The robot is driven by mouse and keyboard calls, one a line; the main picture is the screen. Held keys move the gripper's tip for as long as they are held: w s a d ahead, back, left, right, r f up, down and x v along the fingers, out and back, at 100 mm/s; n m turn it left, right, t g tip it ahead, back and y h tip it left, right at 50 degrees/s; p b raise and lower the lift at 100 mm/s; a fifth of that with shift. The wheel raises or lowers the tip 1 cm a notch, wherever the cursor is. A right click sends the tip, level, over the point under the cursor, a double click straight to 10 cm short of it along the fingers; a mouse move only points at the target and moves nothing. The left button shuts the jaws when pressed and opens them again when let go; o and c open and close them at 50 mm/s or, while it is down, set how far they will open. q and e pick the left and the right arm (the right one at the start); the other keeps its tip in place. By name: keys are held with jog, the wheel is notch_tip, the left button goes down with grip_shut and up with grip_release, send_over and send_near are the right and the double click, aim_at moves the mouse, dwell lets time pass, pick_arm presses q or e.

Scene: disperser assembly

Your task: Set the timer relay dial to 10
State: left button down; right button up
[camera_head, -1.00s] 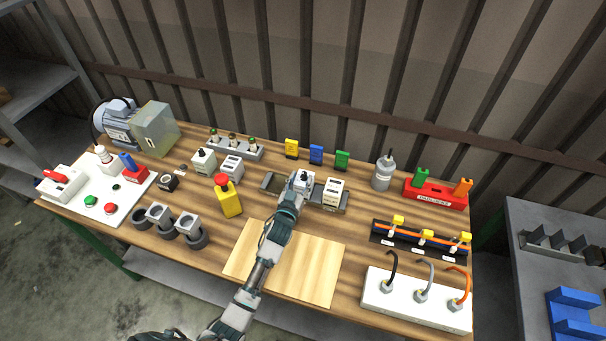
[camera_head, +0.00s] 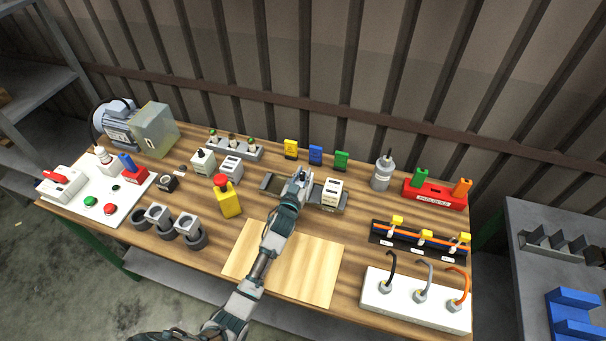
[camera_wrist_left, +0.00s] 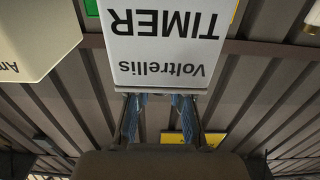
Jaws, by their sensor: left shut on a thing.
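The timer relay (camera_wrist_left: 160,40) fills the upper middle of the left wrist view as a white box, upside down, with "TIMER" and "Voltrellis" printed on it. My left gripper (camera_wrist_left: 159,118) has its two blue-padded fingers at the relay's edge in that view. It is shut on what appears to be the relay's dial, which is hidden. In the head view my left gripper (camera_head: 300,178) is over the rail at the middle of the table and covers most of the relay. The dial's setting cannot be read. My right gripper is not in view.
A second white module (camera_head: 333,191) stands on the rail (camera_head: 271,184) just right of my gripper. A yellow bottle-like part with a red top (camera_head: 227,198) stands to the left. A bare wooden board (camera_head: 285,262) lies in front, under my left arm. Yellow, blue and green blocks stand behind.

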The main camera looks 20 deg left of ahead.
pick_arm(q)
jog(key=shift+r+m+h+p, duration=0.25)
jog(key=shift+m+h+p, duration=0.75)
jog(key=shift+h+p, duration=0.35)
jog(key=shift+a+m+g+h+p, duration=0.15)
jog(key=shift+m+g+h+p, duration=0.45)
jog(key=shift+h, duration=0.65)
jog(key=m+h, duration=0.1)
jog(key=m+g+h+b, duration=0.1)
jog(key=h, duration=0.1)
jog(key=shift+w+f, duration=0.1)
jog(key=shift+f, duration=0.15)
jog(key=shift+m+g+h+b, duration=0.55)
jog(key=shift+m+g+h, duration=0.35)
jog(key=shift+m+h, duration=0.3)
jog(key=c, duration=1)
grip_release()
notch_tip(320, 180, up, 10)
jog(key=shift+f, duration=0.1)
